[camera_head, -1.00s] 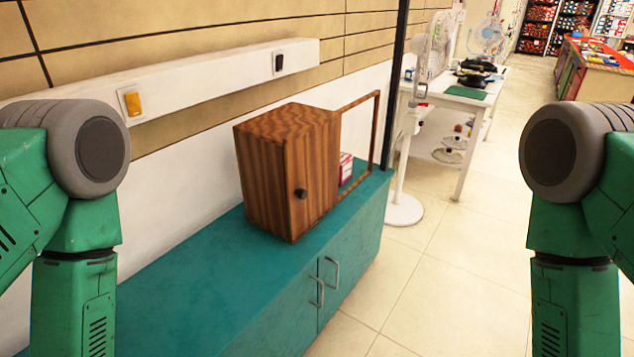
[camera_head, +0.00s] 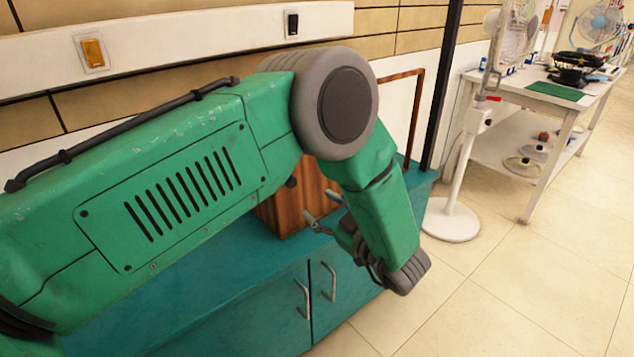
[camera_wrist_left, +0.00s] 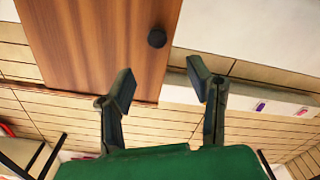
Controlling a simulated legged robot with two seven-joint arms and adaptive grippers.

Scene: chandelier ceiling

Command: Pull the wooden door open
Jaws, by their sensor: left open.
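The wooden door (camera_wrist_left: 95,45), with brown vertical grain, fills the upper left of the wrist view, with its dark round knob (camera_wrist_left: 157,37). In the head view my left arm hides most of the wooden cabinet (camera_head: 285,212); its knob (camera_head: 291,182) just shows below the arm. My left gripper (camera_head: 322,209) is by the cabinet's front, right of and below the knob. In the wrist view the left gripper (camera_wrist_left: 160,85) has its fingers apart and empty, with the knob beyond the gap, apart from both fingertips. The door looks shut. My right gripper is out of view.
The cabinet stands on a teal counter (camera_head: 215,290) with metal handles. A thin wooden frame (camera_head: 418,105) rises to its right. A white fan stand (camera_head: 452,220) and a white table (camera_head: 515,100) are further right. The tiled floor at the lower right is clear.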

